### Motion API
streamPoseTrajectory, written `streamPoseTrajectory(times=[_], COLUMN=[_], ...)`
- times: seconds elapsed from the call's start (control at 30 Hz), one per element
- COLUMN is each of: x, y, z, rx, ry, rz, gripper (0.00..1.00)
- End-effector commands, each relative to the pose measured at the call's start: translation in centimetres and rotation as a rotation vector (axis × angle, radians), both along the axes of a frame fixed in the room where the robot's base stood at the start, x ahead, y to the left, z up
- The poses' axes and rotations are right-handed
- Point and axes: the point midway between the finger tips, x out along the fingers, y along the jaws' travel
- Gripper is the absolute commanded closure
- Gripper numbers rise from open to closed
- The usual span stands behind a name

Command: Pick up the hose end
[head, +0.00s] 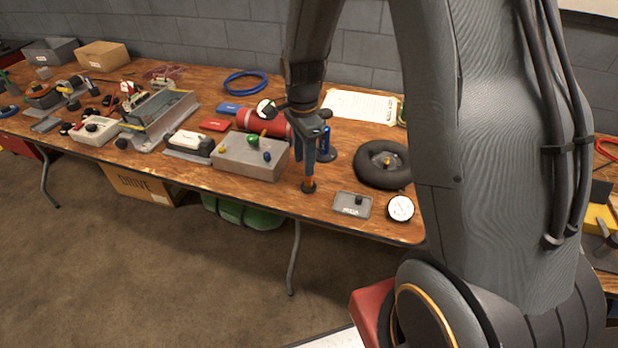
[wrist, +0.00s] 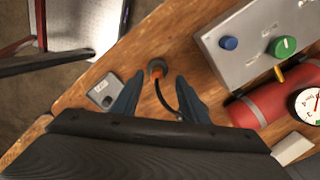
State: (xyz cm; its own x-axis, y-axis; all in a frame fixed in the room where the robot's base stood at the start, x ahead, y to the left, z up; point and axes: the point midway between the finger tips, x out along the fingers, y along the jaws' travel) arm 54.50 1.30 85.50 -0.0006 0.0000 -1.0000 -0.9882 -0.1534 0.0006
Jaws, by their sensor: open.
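The hose end (head: 308,187), a small dark round fitting with an orange ring, is at the table's front edge. In the wrist view the hose end (wrist: 156,69) lies between the tips of my open fingers, with visible gaps on both sides. A thin black hose (wrist: 165,99) curves from it back between the fingers and disappears behind my gripper body. My gripper (head: 308,165) points down over the fitting; in the wrist view my gripper (wrist: 158,78) is open and holds nothing. The exact height of the fingertips over the fitting is hard to tell.
A grey box with knobs (head: 235,163) and a red cylinder (head: 252,120) lie left of my gripper. A small grey plate with a black knob (head: 345,208), a round gauge (head: 400,208) and a black tyre (head: 365,175) lie to the right. The table edge is close.

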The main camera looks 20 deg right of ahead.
Motion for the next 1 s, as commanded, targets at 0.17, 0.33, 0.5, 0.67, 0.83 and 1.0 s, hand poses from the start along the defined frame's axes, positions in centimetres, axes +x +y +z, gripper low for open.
streamPoseTrajectory(times=[0.17, 0.33, 0.5, 0.67, 0.83, 1.0], x=[-0.1, -0.4, -0.3, -0.3, -0.3, -0.3], y=[-0.2, -0.8, -1.2, -1.2, -1.1, -1.1], z=[-1.4, -3.2, -5.3, -6.3, -6.4, -6.4], rx=[0.000, 0.000, 0.000, 0.000, -0.001, -0.001], ry=[0.001, 0.004, 0.002, 0.001, -0.001, -0.001], rz=[0.001, 0.001, 0.002, 0.002, 0.003, 0.003], gripper=[0.60, 0.60, 0.60, 0.60, 0.60, 0.75])
